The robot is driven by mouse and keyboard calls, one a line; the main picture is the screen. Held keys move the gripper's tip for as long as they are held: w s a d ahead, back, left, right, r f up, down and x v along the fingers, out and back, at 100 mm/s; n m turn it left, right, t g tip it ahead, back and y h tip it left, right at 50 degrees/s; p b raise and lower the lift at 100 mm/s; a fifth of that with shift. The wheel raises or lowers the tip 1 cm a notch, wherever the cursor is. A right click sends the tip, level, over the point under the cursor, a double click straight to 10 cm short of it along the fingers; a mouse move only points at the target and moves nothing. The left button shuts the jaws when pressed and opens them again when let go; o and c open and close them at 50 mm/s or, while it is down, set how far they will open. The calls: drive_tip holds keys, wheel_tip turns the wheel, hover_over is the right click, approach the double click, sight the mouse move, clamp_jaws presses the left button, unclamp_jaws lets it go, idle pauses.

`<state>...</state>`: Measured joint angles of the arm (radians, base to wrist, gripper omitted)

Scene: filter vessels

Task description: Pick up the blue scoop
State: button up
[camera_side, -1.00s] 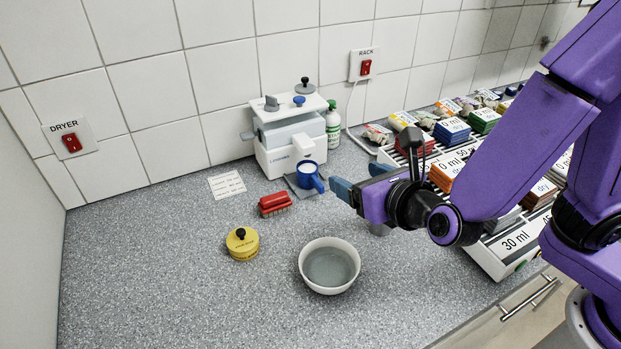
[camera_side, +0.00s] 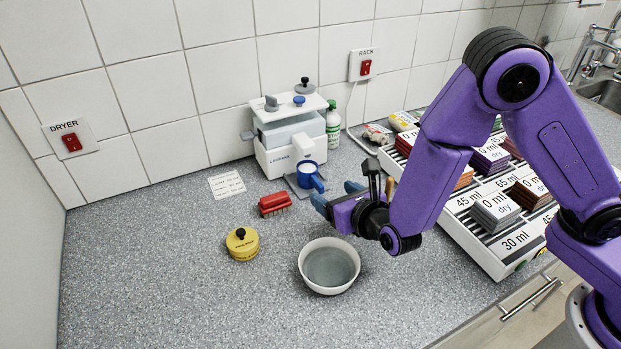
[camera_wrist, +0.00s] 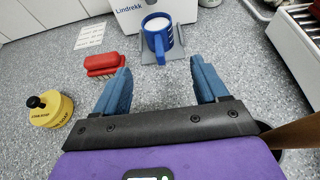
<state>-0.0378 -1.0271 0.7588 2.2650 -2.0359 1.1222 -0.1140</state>
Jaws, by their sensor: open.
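The blue scoop (camera_side: 307,172) stands on a grey pad in front of the white Lindrekk machine, with white contents showing at its top. Its handle points toward the front right. In the wrist view the scoop (camera_wrist: 157,40) is upright, just beyond the fingertips and between their lines. My gripper (camera_side: 336,194) is open and empty, to the right of the scoop and in front of it. The two blue fingers also show in the wrist view (camera_wrist: 161,78), spread apart and not touching the scoop.
A white bowl (camera_side: 329,266) stands in front of my gripper. A red brush (camera_side: 274,204) and a yellow tin (camera_side: 242,244) are to the left. The white machine (camera_side: 290,138) stands behind the scoop. A rack (camera_side: 465,226) with labelled stacks is at right. The front left counter is clear.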

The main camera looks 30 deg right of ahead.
sight(320, 183)
drive_tip(key=x, duration=0.4)
drive_tip(key=shift+w, duration=0.2)
drive_tip(key=shift+x, duration=2.65)
drive_tip(key=shift+w+r, duration=0.1)
drive_tip(key=shift+r, duration=0.1)
drive_tip(key=c, duration=1)
